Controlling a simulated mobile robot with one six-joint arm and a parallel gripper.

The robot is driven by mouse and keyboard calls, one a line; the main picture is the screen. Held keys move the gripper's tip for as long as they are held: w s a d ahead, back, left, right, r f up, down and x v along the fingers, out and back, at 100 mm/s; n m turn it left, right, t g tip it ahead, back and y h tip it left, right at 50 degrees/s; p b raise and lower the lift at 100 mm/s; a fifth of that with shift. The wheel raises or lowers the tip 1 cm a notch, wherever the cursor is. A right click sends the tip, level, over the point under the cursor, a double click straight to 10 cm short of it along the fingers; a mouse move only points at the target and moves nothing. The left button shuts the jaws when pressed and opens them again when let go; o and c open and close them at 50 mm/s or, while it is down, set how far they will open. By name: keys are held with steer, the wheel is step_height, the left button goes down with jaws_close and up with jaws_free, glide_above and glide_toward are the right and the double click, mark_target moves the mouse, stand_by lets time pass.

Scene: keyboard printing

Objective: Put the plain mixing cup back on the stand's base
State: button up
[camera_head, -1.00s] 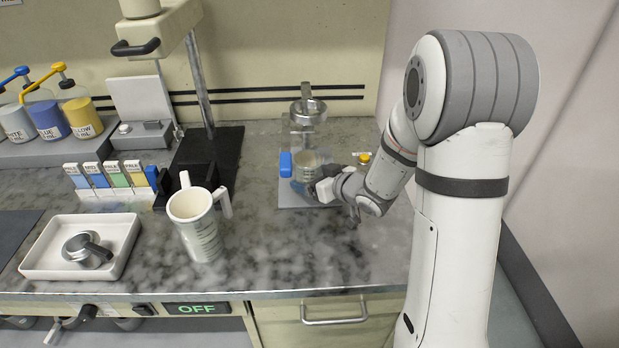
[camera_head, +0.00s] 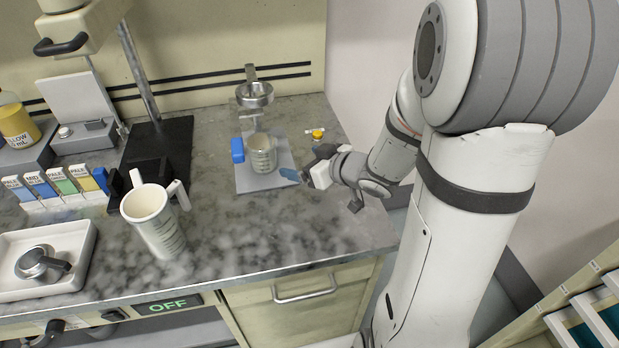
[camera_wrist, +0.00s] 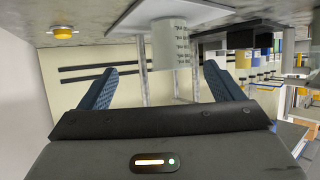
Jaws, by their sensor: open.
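The plain mixing cup (camera_head: 262,153), a pale cup with small markings, stands upright on the flat grey base (camera_head: 250,184) of the small stand. It also shows in the wrist view (camera_wrist: 170,45), which looks upside down, on the base plate (camera_wrist: 210,12). My gripper (camera_head: 293,176) is open and empty, to the right of the cup and apart from it. In the wrist view the blue pads of my gripper (camera_wrist: 160,75) are spread wide, with the cup visible beyond the gap between them.
The stand carries a metal ring holder (camera_head: 254,95) above the cup and a blue block (camera_head: 237,150) at its left. A yellow-topped item (camera_head: 318,133) lies right of the base. A taller handled jug (camera_head: 152,222) and a white tray (camera_head: 75,240) stand left. The front counter is clear.

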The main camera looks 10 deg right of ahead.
steer(key=s+d+r+m+g+h, duration=0.1)
steer(key=s+d+r+m+h, duration=0.1)
steer(key=d+m+h, duration=0.15)
steer(key=s+d+r+m+g+h, duration=0.1)
steer(key=s+d+r+m+h, duration=0.1)
steer(key=d+h, duration=0.3)
steer(key=s+a+g, duration=0.3)
steer(key=s, duration=0.5)
steer(key=s+a+r+m+g+y, duration=0.1)
steer(key=s+a+g, duration=0.2)
steer(key=s, duration=0.5)
